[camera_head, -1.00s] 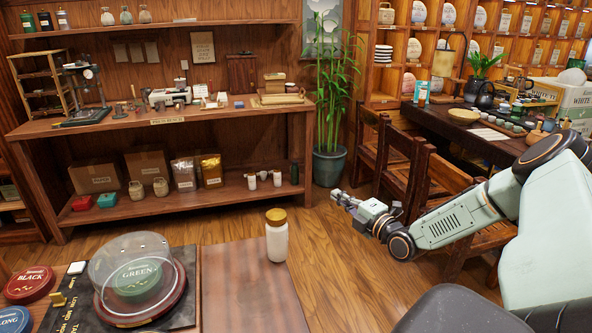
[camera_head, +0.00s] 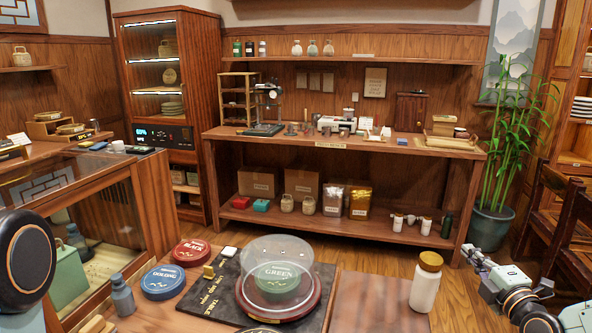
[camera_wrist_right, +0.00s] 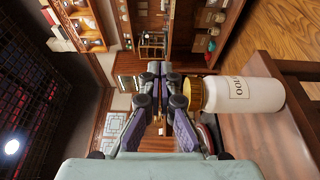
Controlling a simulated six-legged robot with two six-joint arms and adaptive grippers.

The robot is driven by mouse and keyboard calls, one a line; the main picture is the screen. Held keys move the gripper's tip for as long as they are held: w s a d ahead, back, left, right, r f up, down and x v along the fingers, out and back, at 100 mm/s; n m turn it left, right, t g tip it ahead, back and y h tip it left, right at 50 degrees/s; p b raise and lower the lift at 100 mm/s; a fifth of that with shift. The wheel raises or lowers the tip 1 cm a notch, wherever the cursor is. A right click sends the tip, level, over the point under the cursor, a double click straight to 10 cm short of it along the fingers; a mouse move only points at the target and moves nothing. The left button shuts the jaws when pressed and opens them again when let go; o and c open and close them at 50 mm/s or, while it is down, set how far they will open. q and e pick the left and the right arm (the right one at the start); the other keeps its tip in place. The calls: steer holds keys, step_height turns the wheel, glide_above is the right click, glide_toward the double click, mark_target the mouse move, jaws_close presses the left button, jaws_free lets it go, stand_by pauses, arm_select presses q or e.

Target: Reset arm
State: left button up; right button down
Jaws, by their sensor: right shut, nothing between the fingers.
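My right gripper (camera_head: 474,256) is at the lower right of the head view, beside the right edge of the front table. It is shut and empty; its fingers also show closed in the right wrist view (camera_wrist_right: 160,75). A white jar with a gold lid (camera_head: 425,284) stands upright on the table, left of the gripper and apart from it. The jar also shows in the right wrist view (camera_wrist_right: 245,95), to the right of the fingers, with lettering on its label. At the left edge of the head view a dark round joint of my left arm shows; the left gripper is out of view.
A wooden workbench (camera_head: 340,150) stands behind. A potted plant (camera_head: 490,225) and chairs (camera_head: 565,225) are at right.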

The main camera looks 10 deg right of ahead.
steer(key=b, duration=0.3)
glide_above(426, 283)
steer(key=s+d, duration=0.2)
steer(key=d, duration=0.1)
steer(key=shift+w+a+b, duration=0.2)
steer(key=shift+w+a, duration=0.15)
steer(key=shift+a, duration=0.25)
steer(key=shift+w+a+b, duration=0.15)
steer(key=shift+w+a, duration=0.15)
steer(key=shift+a, duration=0.3)
steer(key=shift+s+d, duration=0.1)
steer(key=shift+d, duration=0.05)
